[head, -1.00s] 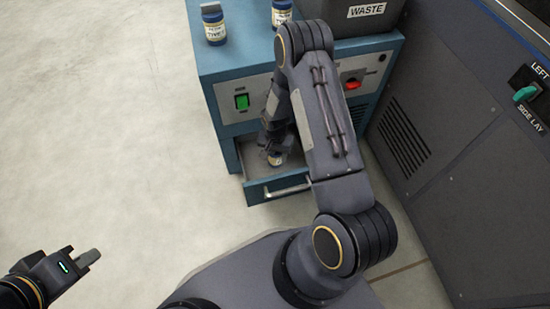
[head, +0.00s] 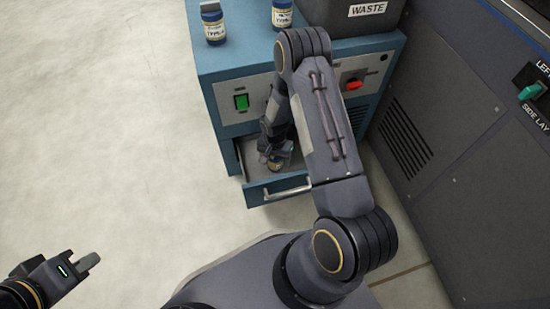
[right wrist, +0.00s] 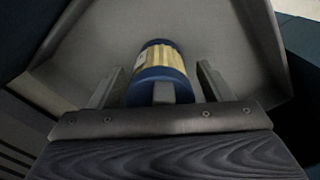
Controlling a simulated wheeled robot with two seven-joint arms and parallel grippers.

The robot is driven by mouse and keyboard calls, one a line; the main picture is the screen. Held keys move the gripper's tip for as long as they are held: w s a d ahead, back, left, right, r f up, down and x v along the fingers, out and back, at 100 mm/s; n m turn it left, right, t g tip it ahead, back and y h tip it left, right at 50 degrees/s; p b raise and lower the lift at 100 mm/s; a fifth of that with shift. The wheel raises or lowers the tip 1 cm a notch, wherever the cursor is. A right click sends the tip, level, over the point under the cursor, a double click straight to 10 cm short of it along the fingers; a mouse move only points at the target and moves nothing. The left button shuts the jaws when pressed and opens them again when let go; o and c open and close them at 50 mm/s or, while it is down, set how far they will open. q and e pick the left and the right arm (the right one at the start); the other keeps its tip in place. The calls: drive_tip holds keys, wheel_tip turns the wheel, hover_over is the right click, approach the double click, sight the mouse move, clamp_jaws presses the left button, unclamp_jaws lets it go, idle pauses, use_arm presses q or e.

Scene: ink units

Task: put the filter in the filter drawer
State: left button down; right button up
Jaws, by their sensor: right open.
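The filter (right wrist: 158,58) is a blue canister with a cream label band. In the right wrist view it lies between my right gripper's two fingers, with a gap on each side. The pale drawer floor (right wrist: 215,40) is around it. In the head view the filter drawer (head: 283,192) is pulled out from the blue cabinet, and my right gripper (head: 274,157) reaches down into it, open. The gripper and arm hide most of the filter there.
Two similar blue-and-cream canisters stand on the cabinet top, one at the left (head: 213,26) and one further right (head: 282,14). A dark WASTE bin (head: 350,14) is behind. A grey machine (head: 450,150) closes off the right side. The floor at left is clear.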

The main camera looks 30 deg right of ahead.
wheel_tip(320, 180, up, 11)
drive_tip(key=p, duration=0.4)
drive_tip(key=shift+p, duration=0.3)
drive_tip(key=shift+r, duration=0.7)
drive_tip(key=s+a+r+n+t+y, duration=0.1)
drive_tip(key=s+r, duration=0.2)
drive_tip(key=r, duration=0.8)
drive_tip(key=s+a+r+n+t+y, duration=0.1)
drive_tip(key=s+r+t, duration=0.15)
drive_tip(key=r, duration=0.85)
drive_tip(key=s+a+r+n+t+y, duration=0.1)
drive_tip(key=s+a+r+n, duration=0.1)
drive_tip(key=s, duration=0.6)
drive_tip(key=s+a+r+n+t, duration=0.1)
drive_tip(key=s+a+r+n, duration=0.2)
drive_tip(key=s+r, duration=0.4)
drive_tip(key=shift+s+r+n+y, duration=0.2)
drive_tip(key=shift+s+n+y, duration=0.2)
drive_tip(key=shift+s, duration=0.4)
drive_tip(key=shift+a, duration=0.1)
